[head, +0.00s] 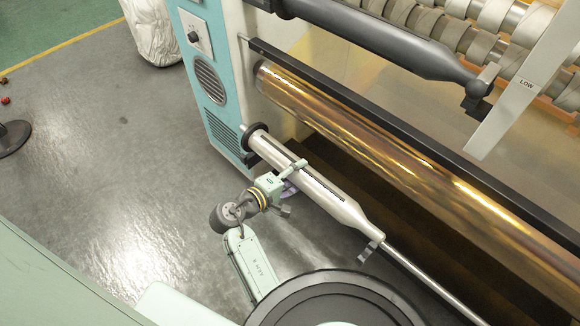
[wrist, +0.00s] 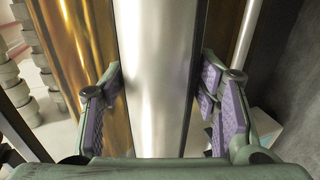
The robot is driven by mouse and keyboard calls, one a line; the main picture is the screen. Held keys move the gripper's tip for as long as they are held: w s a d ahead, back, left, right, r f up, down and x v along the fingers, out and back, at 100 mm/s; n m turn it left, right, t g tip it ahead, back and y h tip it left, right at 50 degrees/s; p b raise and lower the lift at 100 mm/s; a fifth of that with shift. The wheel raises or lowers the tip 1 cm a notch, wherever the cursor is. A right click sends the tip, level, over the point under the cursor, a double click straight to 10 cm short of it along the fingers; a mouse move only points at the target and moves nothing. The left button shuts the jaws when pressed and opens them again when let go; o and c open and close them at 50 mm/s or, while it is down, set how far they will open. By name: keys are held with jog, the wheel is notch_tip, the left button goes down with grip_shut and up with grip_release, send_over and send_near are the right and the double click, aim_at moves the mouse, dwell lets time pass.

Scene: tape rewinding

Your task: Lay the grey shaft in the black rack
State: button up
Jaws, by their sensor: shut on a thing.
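The grey shaft (head: 325,192) lies slantwise in front of the machine in the head view, a smooth metal cylinder with a dark slot and a tapered lower right end. In the wrist view the shaft (wrist: 158,90) runs between the two fingers. My gripper (head: 287,184) is shut across the shaft's middle; its purple pads flank it in the wrist view (wrist: 160,85). A black round piece (head: 248,133) is at the shaft's upper left end, and a grey hooked bracket (head: 369,250) is near its tapered end. I cannot clearly make out a black rack.
A golden roll (head: 370,150) and a long black bar (head: 400,137) run parallel behind the shaft. A thin metal rod (head: 430,278) extends from its lower right. The teal machine panel (head: 208,75) stands at upper left. Floor (head: 110,150) to the left is mostly open.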

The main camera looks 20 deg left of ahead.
notch_tip(320, 180, down, 9)
jog(key=b, duration=0.7)
jog(key=shift+f+b, duration=0.15)
jog(key=shift+b, duration=0.2)
jog(key=shift+f+b, duration=0.35)
jog(key=shift+f, duration=0.85)
dwell(1.7)
jog(key=o, duration=1.3)
jog(key=shift+c, duration=0.2)
jog(key=o, duration=0.5)
jog(key=shift+f, duration=0.1)
jog(key=v, duration=1.2)
